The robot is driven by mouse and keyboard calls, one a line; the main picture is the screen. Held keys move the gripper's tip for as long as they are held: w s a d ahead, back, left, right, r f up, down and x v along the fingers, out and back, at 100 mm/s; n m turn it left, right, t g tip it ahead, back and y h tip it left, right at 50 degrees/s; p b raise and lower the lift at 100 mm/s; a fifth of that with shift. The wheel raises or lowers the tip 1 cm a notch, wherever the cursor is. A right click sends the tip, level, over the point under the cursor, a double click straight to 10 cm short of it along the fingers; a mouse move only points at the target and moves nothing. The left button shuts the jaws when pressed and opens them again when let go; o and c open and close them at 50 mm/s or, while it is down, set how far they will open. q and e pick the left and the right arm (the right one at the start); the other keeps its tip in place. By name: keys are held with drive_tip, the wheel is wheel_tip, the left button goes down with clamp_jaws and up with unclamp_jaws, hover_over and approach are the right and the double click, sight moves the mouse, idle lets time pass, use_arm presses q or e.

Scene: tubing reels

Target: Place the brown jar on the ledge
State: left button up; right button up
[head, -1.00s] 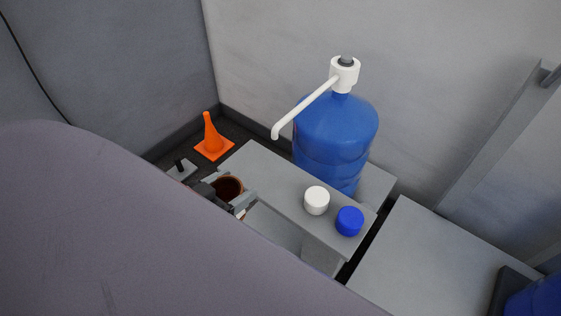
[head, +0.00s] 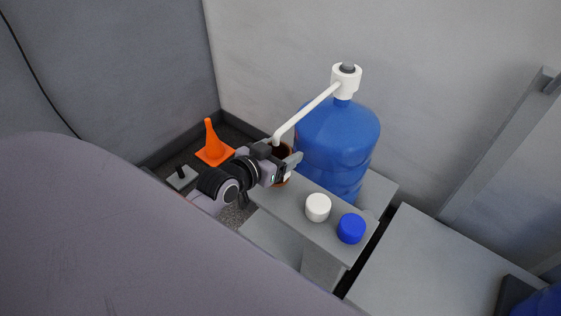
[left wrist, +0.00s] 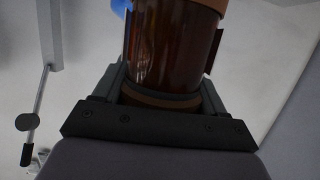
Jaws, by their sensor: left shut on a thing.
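The brown jar (head: 284,151) shows in part in the head view, near the spout end and left of the blue bottle. My left gripper (head: 283,168) is shut around it and hides much of it. In the left wrist view the shiny brown jar (left wrist: 172,45) sits between the fingers of the left gripper (left wrist: 163,90). The grey ledge (head: 291,204) runs in front of the bottle. The jar is at or over the ledge's left end; I cannot tell whether it touches. My right gripper is not in view.
A white cap (head: 317,207) and a blue cap (head: 351,228) stand on the ledge's right part. The blue bottle (head: 338,140) with a white pump (head: 309,109) stands behind. An orange cone (head: 212,145) stands at the left. A grey surface (head: 415,265) at the right is clear.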

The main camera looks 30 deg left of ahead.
use_arm(q)
drive_tip(key=shift+f+b, duration=0.5)
drive_tip(key=shift+f, duration=1.25)
drive_tip(key=shift+f, duration=0.15)
drive_tip(key=o, duration=1)
drive_tip(key=shift+o, duration=0.2)
